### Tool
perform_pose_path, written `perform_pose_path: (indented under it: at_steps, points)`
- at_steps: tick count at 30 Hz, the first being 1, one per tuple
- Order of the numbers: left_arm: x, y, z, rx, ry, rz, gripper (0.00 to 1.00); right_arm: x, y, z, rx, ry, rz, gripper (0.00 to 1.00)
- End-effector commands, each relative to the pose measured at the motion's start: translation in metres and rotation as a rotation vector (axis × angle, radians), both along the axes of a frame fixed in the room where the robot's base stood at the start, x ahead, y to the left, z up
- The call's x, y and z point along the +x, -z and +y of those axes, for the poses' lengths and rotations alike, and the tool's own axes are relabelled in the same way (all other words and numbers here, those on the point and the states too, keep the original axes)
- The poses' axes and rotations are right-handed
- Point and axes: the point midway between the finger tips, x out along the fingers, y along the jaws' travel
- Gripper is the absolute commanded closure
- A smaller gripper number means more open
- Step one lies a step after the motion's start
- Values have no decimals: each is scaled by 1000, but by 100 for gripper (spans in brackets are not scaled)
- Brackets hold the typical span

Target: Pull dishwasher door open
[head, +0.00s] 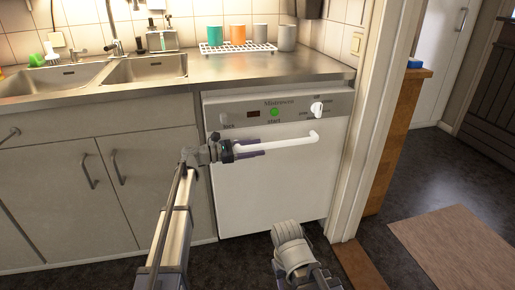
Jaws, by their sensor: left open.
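The white dishwasher door (272,192) is closed and upright under the steel counter. Its white bar handle (298,142) runs across the upper part of the door, below the control strip (295,107) with its green start button and white knob. My left gripper (252,148) is at the left end of the handle. Its dark fingers are open, one above and one below the bar; I cannot tell whether they touch it. Part of my right arm shows low in front of the door, but no fingers of the right gripper are visible.
Grey cupboards (60,195) stand left of the dishwasher, below the double sink (145,67). A rack (238,48) with several cups stands on the counter. A white door frame (365,130) rises close on the right. Dark floor and a beige rug (465,245) lie beyond it.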

Motion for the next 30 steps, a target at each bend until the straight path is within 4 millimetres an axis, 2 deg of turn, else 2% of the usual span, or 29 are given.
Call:
perform_pose_path:
  at_steps: [4,13,27,29,30]
  points:
    - [3,0,-9,0,0,0,41,0,0,0,0,0,0,50]
    - [3,0,-10,0,-1,0,41,0,0,0,0,0,0,50]
    - [3,0,-10,0,0,0,94,0,0,0,0,0,0,50]
    - [3,0,-10,0,0,0,100,0,0,0,0,0,0,50]
    - [3,0,-10,0,0,0,100,0,0,0,0,0,0,50]
